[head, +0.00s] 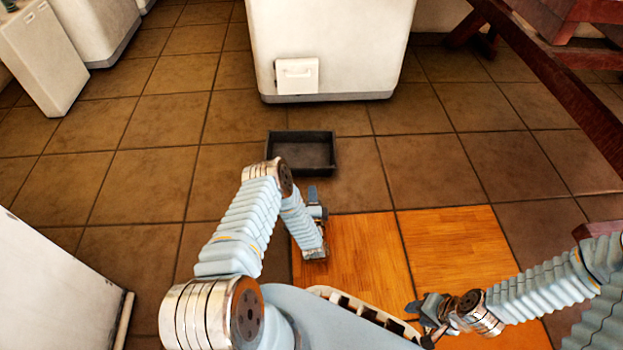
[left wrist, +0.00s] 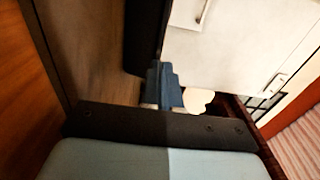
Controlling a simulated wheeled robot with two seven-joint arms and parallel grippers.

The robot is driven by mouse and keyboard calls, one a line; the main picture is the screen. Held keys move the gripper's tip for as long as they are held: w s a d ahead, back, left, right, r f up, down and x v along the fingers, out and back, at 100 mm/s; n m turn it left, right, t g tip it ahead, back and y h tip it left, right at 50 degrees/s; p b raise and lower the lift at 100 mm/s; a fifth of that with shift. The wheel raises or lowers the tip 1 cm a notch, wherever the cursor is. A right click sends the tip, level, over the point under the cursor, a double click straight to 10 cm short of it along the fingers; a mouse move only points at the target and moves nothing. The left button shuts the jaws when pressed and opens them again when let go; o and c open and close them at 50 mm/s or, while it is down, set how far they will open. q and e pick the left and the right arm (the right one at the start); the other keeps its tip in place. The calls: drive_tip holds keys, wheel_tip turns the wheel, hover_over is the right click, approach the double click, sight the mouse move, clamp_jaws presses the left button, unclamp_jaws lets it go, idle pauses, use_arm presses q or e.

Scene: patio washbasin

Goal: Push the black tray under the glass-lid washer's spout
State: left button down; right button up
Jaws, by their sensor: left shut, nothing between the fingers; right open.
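The black tray (head: 329,169) is a shallow open rectangle, lying flat on the brown tile floor. It stands in front of a white washer (head: 335,35) and apart from it. A small white hatch or spout (head: 297,76) is low on that washer's front; the lid is out of view. My left gripper (head: 312,190) is shut and empty, low over the floor, just on the near side of the tray. In the left wrist view, the shut fingers (left wrist: 163,86) point at a dark wall of the tray (left wrist: 146,38); contact cannot be told. My right gripper (head: 424,312) is open and empty near my base.
Orange wooden floor squares (head: 360,255) lie in front of me. More white appliances (head: 50,60) stand at the upper left. A white panel (head: 55,290) is at lower left. A dark red wooden bench (head: 560,70) is at upper right. Floor between tray and washer is clear.

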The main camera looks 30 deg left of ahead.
sight(311, 170)
use_arm(q)
drive_tip(key=b+x, duration=0.1)
drive_tip(key=x, duration=0.5)
drive_tip(key=shift+w+a+f+b, duration=0.1)
drive_tip(key=shift+f+b, duration=0.05)
drive_tip(key=shift+b, duration=0.15)
drive_tip(key=shift+w+a, duration=0.3)
drive_tip(key=shift+w, duration=0.35)
